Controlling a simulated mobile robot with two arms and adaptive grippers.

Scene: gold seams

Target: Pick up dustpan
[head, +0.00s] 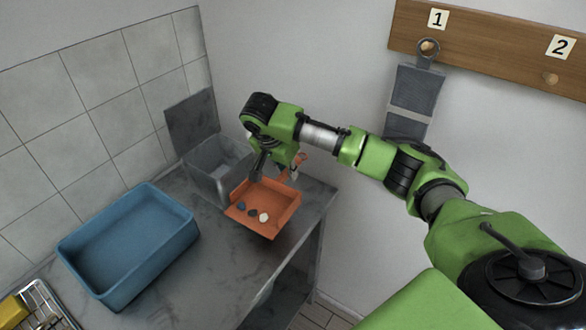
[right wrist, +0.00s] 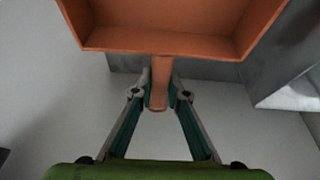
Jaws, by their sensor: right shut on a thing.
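The orange dustpan (head: 284,212) is over the right part of the grey counter in the head view, with two dark pieces and one white piece in its pan. I cannot tell whether its underside touches the counter. My right gripper (head: 262,163) is at the dustpan's rear, partly hidden by its own arm. In the right wrist view the dustpan's pan (right wrist: 170,42) fills the top, and my right gripper (right wrist: 160,90) is shut on its handle, a finger on each side. My left gripper is not in view.
A grey bin (head: 207,180) with its lid raised stands just left of the dustpan. A blue tub (head: 188,243) is at the left, with a wire rack (head: 45,300) in front. A grey item (head: 411,92) hangs from a numbered wooden rail (head: 490,45). Bare counter (head: 222,265) lies in front.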

